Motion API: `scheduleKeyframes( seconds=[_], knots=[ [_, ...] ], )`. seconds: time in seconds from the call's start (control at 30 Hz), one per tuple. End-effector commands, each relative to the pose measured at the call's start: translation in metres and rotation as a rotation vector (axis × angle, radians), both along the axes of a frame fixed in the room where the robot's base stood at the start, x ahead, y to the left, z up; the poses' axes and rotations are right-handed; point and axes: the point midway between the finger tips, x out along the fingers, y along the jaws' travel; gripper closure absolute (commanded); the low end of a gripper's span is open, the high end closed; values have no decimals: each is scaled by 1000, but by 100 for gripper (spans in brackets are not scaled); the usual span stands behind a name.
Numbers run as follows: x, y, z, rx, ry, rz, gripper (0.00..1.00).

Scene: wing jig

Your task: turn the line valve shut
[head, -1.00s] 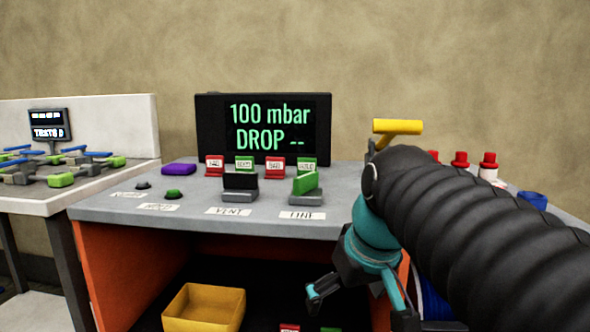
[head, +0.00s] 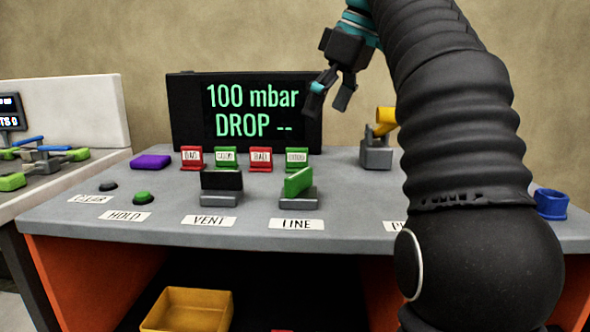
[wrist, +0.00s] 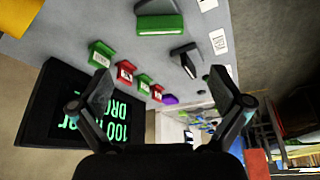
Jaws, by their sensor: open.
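The line valve is a green handle (head: 298,181) on a grey base, behind the LINE label (head: 296,224) on the grey bench. The handle sits at a slant in the head view. In the wrist view the green handle (wrist: 158,24) is near the top, beyond my fingertips. The vent valve (head: 221,183), with a black handle, stands to its left behind the VENT label. My gripper (head: 328,105) is open and empty, raised above the bench in front of the display's right edge. In the wrist view its two fingers (wrist: 166,92) are wide apart, with nothing between them.
A black display (head: 180,125) reads "100 mbar DROP --". Red and green tags (head: 260,159) stand before it. A purple block (head: 151,162), black and green buttons (head: 143,197), a yellow-handled fitting (head: 376,155) and a blue cup (head: 551,204) are also on the bench. A yellow bin (head: 188,308) is below.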

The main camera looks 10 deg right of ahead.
Motion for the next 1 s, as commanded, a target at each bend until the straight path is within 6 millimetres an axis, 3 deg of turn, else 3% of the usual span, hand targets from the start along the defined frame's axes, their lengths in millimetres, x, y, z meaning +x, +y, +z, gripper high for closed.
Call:
scheduleKeyframes(
  seconds=[0.37,1.0],
  knots=[
    [8,8,-28,-1,2,0,0],
    [34,32,-117,0,0,-2,0]
  ],
)
